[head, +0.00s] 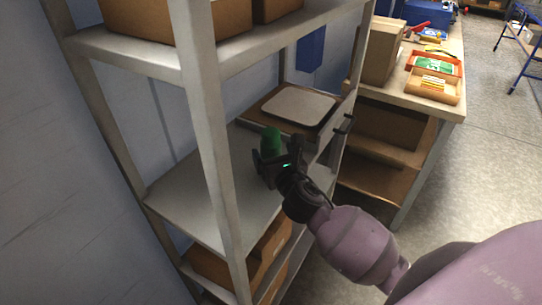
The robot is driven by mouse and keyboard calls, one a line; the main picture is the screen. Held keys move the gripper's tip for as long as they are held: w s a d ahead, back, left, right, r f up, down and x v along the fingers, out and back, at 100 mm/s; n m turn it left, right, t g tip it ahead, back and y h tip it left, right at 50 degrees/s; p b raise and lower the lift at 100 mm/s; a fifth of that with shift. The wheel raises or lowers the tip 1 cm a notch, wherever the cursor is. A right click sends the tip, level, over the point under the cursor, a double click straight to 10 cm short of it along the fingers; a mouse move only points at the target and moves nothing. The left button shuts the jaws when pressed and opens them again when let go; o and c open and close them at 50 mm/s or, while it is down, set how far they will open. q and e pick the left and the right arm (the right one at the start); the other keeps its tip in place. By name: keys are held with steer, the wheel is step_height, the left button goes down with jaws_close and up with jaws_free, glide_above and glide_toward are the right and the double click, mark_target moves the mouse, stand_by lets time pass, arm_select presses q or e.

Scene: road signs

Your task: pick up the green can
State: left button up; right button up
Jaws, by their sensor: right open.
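The green can (272,141) stands upright on the middle shelf (205,190) of a grey rack. My right gripper (268,163) is at the can, with its dark fingers around the lower part of it. The gripper is open, and whether a finger touches the can cannot be told. The can's lower part is partly hidden by the gripper. My right arm reaches in from the lower right. My left gripper is not in view.
A tray-like scale (299,105) sits behind the can on the same shelf. A rack post (205,125) stands left of the gripper. Cardboard boxes (232,18) are on the upper shelf. A workbench (440,100) with small boxes is at right. The shelf's left part is clear.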

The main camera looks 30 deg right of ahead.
steer(key=shift+w+d, duration=0.2)
steer(key=shift+w, duration=1.1)
steer(key=shift+c, duration=0.4)
steer(key=c, duration=1.2)
